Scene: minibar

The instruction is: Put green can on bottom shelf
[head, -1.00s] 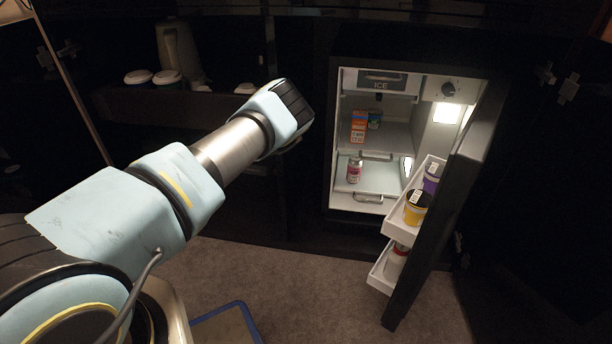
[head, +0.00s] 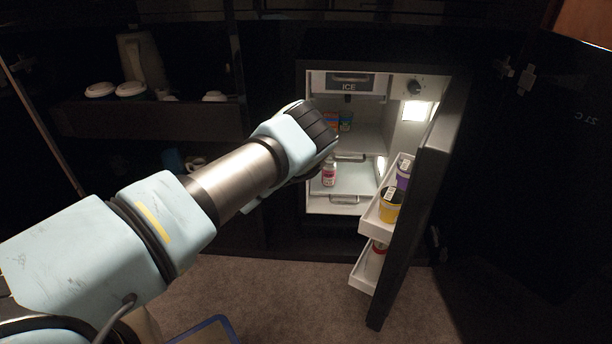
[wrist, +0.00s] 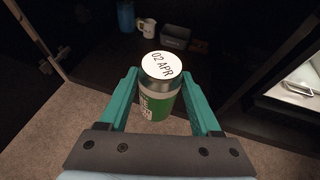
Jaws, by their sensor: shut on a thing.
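The green can (wrist: 157,92) is upright between the two teal fingers of my gripper (wrist: 160,108) in the wrist view. Its white lid reads "02 APR". My gripper is shut on it. In the head view my arm's end is in front of the left side of the open minibar, and its own body hides the can and fingers. The bottom shelf (head: 355,180) of the minibar is lit and holds a pink-and-white bottle (head: 329,174) at its left. In the wrist view part of the minibar interior (wrist: 302,88) shows at the right edge.
The minibar door (head: 415,200) stands open on the right, with racks holding a yellow tub (head: 390,207) and a purple tub (head: 403,178). An orange box (head: 329,119) and a blue-green can (head: 345,121) are on the upper shelf. The bottom shelf is clear right of the bottle.

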